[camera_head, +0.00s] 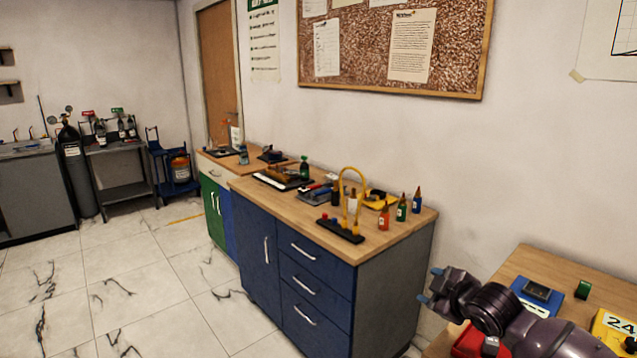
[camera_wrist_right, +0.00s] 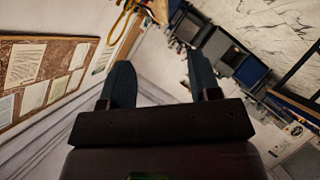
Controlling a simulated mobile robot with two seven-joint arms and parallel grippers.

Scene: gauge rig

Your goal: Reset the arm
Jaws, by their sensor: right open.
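My right arm comes in from the lower right in the head view. Its gripper (camera_head: 429,287) is in the air at the left edge of the right-hand table, pointing left, with blue fingertips. In the right wrist view the two dark blue fingers of the right gripper (camera_wrist_right: 158,85) stand apart with nothing between them. My left gripper is in neither view.
A blue cabinet (camera_head: 310,285) with a wooden top holds a yellow hooped stand (camera_head: 341,230), several small bottles and tools. The right-hand table (camera_head: 530,262) bears a blue device (camera_head: 538,296), a green block (camera_head: 583,289) and a red bin (camera_head: 470,342). The tiled floor at left is clear.

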